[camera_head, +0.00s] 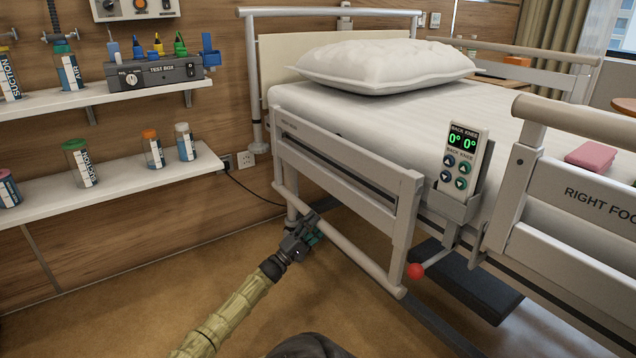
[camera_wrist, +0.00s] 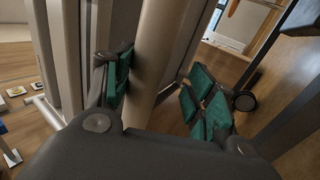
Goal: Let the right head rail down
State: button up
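The right head rail (camera_head: 345,165) is on the near side of the bed. Its top stands about level with the mattress top, clearly lower than the right foot rail (camera_head: 570,190). Its lower bar (camera_head: 350,250) hangs below the mattress. A red knob (camera_head: 415,270) is on a lever near the foot end of this rail. My gripper (camera_head: 308,231) is low at the lower bar's head end. In the wrist view, a pale tube (camera_wrist: 155,60) runs between the green finger pads. The left pad is close to or touching it; a gap shows at the right pads. My gripper is open.
A bed control (camera_head: 461,162) sits in a holder between the rails. Wall shelves (camera_head: 110,185) with bottles and a test box (camera_head: 155,75) stand at left. A cable (camera_head: 255,190) runs from the wall outlet. Floor left of my arm is clear.

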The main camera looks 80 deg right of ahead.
jog(key=v, duration=1.1)
jog(key=shift+w+f, duration=0.15)
jog(key=shift+a, duration=0.1)
